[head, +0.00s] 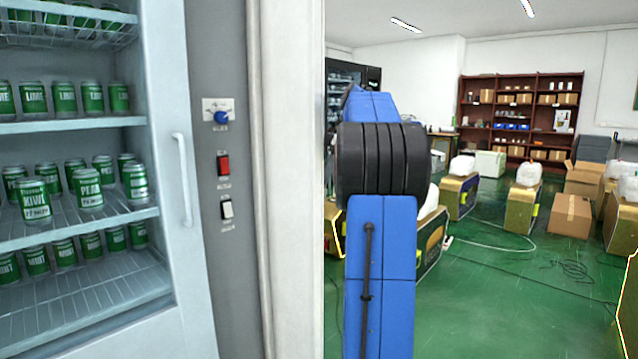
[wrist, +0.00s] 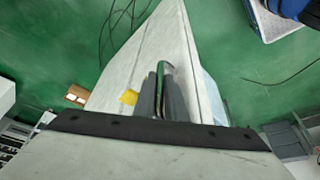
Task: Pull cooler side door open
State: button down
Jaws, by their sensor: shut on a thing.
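In the wrist view, my gripper (wrist: 161,82) is closed around a thin, rounded, metallic bar, which looks like the side door's handle (wrist: 164,68). The fingers hide most of this handle. A pale panel (wrist: 122,72), which appears to be the cooler's side door, spreads behind the fingers. I cannot tell whether it stands ajar. In the head view, the cooler (head: 292,180) shows its front and a pale right edge. Its side face is hidden, and my gripper is not seen there. My blue arm stands just right of that edge.
The cooler's front glass door has a vertical handle (head: 184,180); green cans (head: 90,188) stand on shelves behind it. A knob (head: 221,116) and switches sit beside it. On the green floor (head: 480,290) are cardboard boxes (head: 570,215), gold-sided units (head: 523,206) and loose cables.

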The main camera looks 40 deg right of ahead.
jog(key=shift+w+d+n, duration=0.25)
jog(key=shift+d+n, duration=0.15)
jog(key=shift+d, duration=0.3)
jog(key=shift+f, duration=0.1)
jog(key=c, duration=1.8)
grip_release()
